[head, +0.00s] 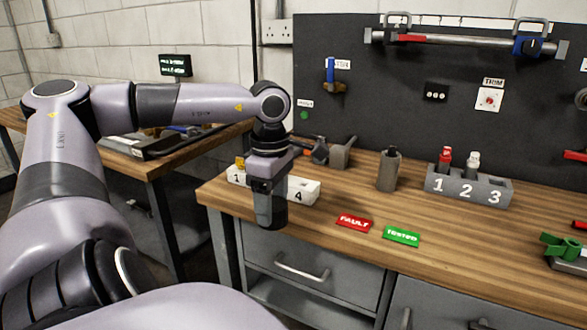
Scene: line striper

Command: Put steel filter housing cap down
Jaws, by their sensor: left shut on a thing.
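My left gripper (268,192) hangs pointing down at the front left edge of the wooden bench. It is shut on a dark grey cylindrical piece (272,217), which looks like the steel filter housing cap; the fingers hide much of it. I cannot tell whether the piece is clear of the bench edge. My right gripper is not in view.
A white numbered block (304,191) stands just behind my left gripper. A grey cylinder (388,170) stands upright on the bench (335,200). A red FAULT label (354,223) and a green TESTED label (402,236) lie in front.

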